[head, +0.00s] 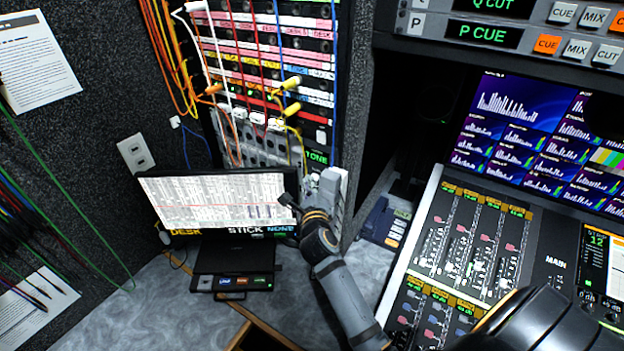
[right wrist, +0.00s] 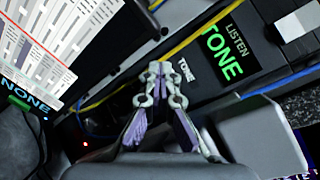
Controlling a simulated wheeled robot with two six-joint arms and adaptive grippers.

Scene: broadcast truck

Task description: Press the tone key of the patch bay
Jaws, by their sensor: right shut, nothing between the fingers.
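The patch bay (head: 262,75) stands at the back in the head view, with several coloured cables plugged in. Its green lit TONE display (head: 317,157) is at its lower right. The right wrist view shows this display (right wrist: 222,52) reading LISTEN TONE, and a small white TONE label (right wrist: 187,70) beside it. My right gripper (right wrist: 159,73) is shut and empty, its fingertips just left of that label. Whether they touch the panel I cannot tell, and the key itself is not clearly visible near the fingertips. In the head view the gripper (head: 309,184) is below the display. My left gripper is not in view.
A monitor (head: 220,187) stands left of my right gripper. A grey box-like part (right wrist: 252,137) is close on the gripper's right. Yellow and blue cables cross near the fingertips. A mixing desk (head: 470,245) fills the right side.

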